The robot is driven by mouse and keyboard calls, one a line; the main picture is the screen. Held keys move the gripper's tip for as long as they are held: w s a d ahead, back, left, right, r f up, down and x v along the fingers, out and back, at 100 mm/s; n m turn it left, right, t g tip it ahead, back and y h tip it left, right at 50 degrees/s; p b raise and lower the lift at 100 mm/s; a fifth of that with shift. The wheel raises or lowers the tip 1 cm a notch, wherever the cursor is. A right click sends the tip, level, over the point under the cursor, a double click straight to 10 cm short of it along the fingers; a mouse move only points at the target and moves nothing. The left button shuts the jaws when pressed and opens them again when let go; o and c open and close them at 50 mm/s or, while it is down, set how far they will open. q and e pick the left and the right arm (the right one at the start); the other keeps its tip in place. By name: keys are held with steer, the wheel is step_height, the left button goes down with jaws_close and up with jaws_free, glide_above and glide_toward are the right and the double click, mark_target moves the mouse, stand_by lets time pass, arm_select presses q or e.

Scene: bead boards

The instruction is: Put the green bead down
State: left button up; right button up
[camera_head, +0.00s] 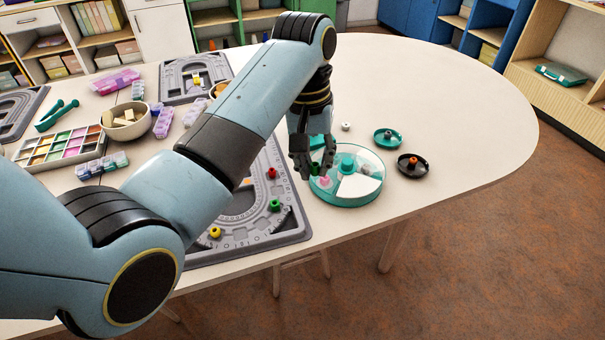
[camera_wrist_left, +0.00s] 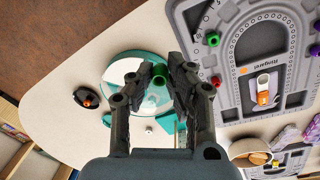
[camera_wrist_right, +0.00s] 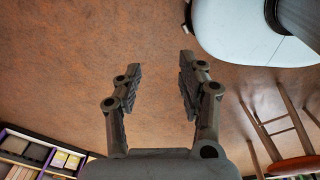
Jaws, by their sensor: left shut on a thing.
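My left gripper (camera_head: 314,168) is shut on a green bead (camera_wrist_left: 160,72). It holds the bead over the left part of a round teal sorting tray (camera_head: 346,203), which also shows behind the fingers in the left wrist view (camera_wrist_left: 110,80). The head view does not clearly show a gap between bead and tray. The tray has white and clear sections, with a pink bead (camera_head: 325,182) near the fingertips. Another green bead (camera_head: 275,205) sits on the grey bead board (camera_head: 291,229), near a red bead (camera_head: 271,172). My right gripper (camera_wrist_right: 155,80) is open and empty above the brown floor.
A teal dish (camera_head: 388,138) and a dark dish (camera_head: 413,165) with an orange bead stand right of the tray. A small white bead (camera_head: 346,126) lies behind it. A bowl (camera_head: 125,123) and a colourful bead box (camera_head: 60,147) are at the left. The table's right end is clear.

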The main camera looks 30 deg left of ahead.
arm_select(q)
steer(key=shift+s+d+f, duration=0.2)
steer(key=shift+s+d, duration=0.05)
steer(key=shift+d, duration=0.05)
glide_above(278, 192)
step_height(278, 192, down, 8)
steer(key=shift+a+r+b, duration=0.1)
steer(key=shift+a+b, duration=0.05)
steer(key=shift+b, duration=0.2)
steer(key=shift+f+b, duration=0.35)
steer(key=shift+f, duration=1.7)
arm_select(e)
steer(key=shift+s+a+f, duration=0.2)
steer(key=shift+a+f, duration=0.05)
steer(key=shift+f, duration=0.3)
arm_select(q)
steer(key=shift+f, duration=0.1)
